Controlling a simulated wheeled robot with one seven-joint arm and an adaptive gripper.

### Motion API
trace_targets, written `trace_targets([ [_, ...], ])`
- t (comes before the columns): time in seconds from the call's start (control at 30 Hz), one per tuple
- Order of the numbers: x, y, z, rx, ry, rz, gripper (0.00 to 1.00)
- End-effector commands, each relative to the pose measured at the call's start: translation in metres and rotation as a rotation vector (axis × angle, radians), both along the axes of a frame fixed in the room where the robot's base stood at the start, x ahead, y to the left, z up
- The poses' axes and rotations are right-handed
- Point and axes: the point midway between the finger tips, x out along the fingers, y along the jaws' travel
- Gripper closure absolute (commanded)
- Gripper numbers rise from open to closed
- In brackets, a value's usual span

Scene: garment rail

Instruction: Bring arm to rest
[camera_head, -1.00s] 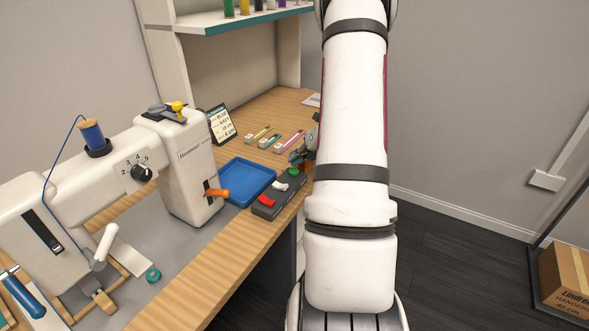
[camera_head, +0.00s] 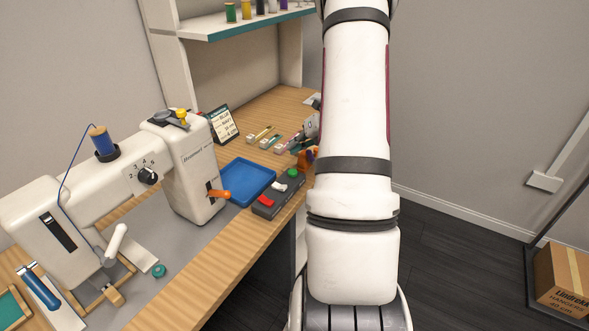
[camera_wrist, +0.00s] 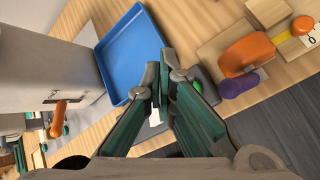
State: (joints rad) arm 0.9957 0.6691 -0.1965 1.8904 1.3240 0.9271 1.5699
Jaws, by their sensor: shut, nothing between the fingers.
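My arm (camera_head: 350,110) stands upright in front of the head camera and hides my gripper in that view. In the wrist view my gripper (camera_wrist: 166,88) has its two fingertips together, with nothing held between them. It is over the table by the near edge of a blue tray (camera_wrist: 131,50), in front of a dark grey control box with a green button. That box (camera_head: 279,196) also shows in the head view, right of the blue tray (camera_head: 247,184).
A sewing machine (camera_head: 190,178) with an orange lever stands left of the tray. An orange item (camera_wrist: 246,53) and a purple one (camera_wrist: 238,86) lie right of my gripper. A shelf (camera_head: 245,27) with spools is above the table. Open floor lies right; a cardboard box (camera_head: 563,280) stands there.

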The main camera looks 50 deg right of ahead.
Motion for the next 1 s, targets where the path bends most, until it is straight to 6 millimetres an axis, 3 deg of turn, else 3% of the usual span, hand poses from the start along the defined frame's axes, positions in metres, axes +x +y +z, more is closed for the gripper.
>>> trace_targets([
  [0.5, 0.0, 0.001, -0.001, -0.001, 0.001, 0.002, 1.0],
  [0.63, 0.008, 0.016, 0.014, -0.041, -0.005, 0.075, 1.0],
  [0.77, 0.025, 0.066, 0.053, -0.17, -0.021, 0.307, 1.0],
  [0.87, 0.033, 0.121, 0.091, -0.314, -0.045, 0.563, 1.0],
  [1.0, 0.027, 0.197, 0.135, -0.522, -0.091, 0.929, 1.0],
])
